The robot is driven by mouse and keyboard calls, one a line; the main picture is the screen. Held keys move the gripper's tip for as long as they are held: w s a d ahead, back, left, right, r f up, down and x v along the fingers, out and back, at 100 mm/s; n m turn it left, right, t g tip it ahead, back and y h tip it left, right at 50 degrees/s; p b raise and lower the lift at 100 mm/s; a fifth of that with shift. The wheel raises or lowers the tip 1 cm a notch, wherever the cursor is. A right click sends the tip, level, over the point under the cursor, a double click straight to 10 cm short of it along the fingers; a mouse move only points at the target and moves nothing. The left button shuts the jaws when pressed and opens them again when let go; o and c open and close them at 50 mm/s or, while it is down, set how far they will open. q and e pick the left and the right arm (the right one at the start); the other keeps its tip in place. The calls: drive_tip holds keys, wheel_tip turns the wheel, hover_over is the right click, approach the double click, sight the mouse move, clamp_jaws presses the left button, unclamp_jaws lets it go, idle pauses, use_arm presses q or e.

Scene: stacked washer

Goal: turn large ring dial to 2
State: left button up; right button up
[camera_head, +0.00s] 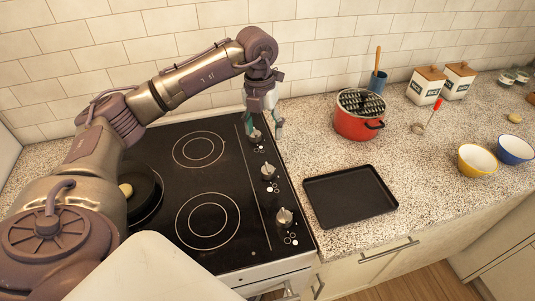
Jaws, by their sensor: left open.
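A black glass cooktop (165,230) has a strip of metal dials along its right side. The front dial (285,217) and the middle dial (268,171) stand clear, with small dot markings beside them. A far dial (256,136) sits just under my left gripper (265,124). The gripper points down, open, its fingers on either side of the far dial's top; I cannot tell whether they touch it. The dial numbers are too small to read, and I cannot tell which dial is the large ring one. My right gripper is out of view.
A dark pan (147,190) sits on the cooktop's left, partly behind my left arm. A black tray (350,196) and a red pot (358,125) stand on the speckled counter to the right. Yellow (477,160) and blue (515,150) bowls are further right. A tiled wall closes the back.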

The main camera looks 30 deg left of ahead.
sight(267, 167)
use_arm(q)
drive_tip(key=f+p, duration=0.1)
drive_tip(key=f, duration=0.2)
drive_tip(key=d+f+p, duration=0.1)
drive_tip(key=f, duration=0.3)
drive_tip(key=s+f+p, duration=0.1)
drive_tip(key=f, duration=0.3)
drive_tip(key=shift+d, duration=0.25)
drive_tip(key=shift+d+f, duration=0.1)
drive_tip(key=shift+f, duration=0.6)
drive_tip(key=shift+w+f, duration=0.1)
drive_tip(key=shift+f, duration=0.15)
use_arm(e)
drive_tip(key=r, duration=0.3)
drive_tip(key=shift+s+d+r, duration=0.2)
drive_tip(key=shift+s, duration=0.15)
use_arm(q)
drive_tip(key=shift+c, duration=0.2)
drive_tip(key=shift+r, duration=0.1)
drive_tip(key=c, duration=1.1)
